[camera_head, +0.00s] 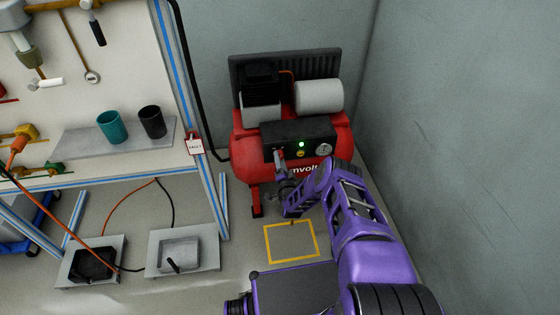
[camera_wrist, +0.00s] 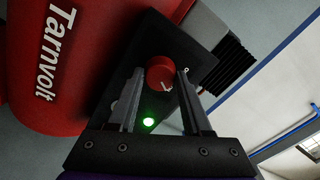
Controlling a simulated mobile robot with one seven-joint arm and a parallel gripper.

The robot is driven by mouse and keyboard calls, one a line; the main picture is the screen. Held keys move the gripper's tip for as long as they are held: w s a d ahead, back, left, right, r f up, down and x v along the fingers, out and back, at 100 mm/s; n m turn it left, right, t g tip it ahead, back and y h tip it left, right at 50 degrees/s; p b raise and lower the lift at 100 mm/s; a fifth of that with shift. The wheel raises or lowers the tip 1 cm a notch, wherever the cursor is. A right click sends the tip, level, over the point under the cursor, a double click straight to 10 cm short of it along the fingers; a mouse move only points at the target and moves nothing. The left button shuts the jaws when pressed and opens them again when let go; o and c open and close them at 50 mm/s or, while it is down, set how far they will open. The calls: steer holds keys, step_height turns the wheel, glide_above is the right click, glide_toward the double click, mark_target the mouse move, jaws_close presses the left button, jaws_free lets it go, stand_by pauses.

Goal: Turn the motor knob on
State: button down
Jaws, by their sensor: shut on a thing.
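The motor knob (camera_wrist: 160,75) is a round red knob with a white pointer line on the black control panel (camera_wrist: 185,38) in the wrist view. My gripper (camera_wrist: 158,84) has one finger on each side of the knob and is shut on it. A green light (camera_wrist: 148,122) glows on the panel, close to the knob. In the head view my gripper (camera_head: 281,163) reaches the left part of the compressor's panel (camera_head: 297,132), and the knob is hidden there. The green light (camera_head: 301,144) also shows lit in the head view.
The red compressor (camera_head: 240,140) stands in the corner against grey walls. A round gauge (camera_head: 323,149) sits at the panel's right. A workbench (camera_head: 190,160) with a teal cup (camera_head: 112,127) and a dark cup (camera_head: 152,122) is at the left. A yellow square (camera_head: 291,242) marks the floor.

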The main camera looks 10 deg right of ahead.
steer(key=shift+w+r, duration=0.1)
steer(key=shift+c, duration=1.7)
jaws_free()
steer(key=s+p, duration=0.2)
steer(key=s, duration=1)
steer(key=shift+p, duration=0.35)
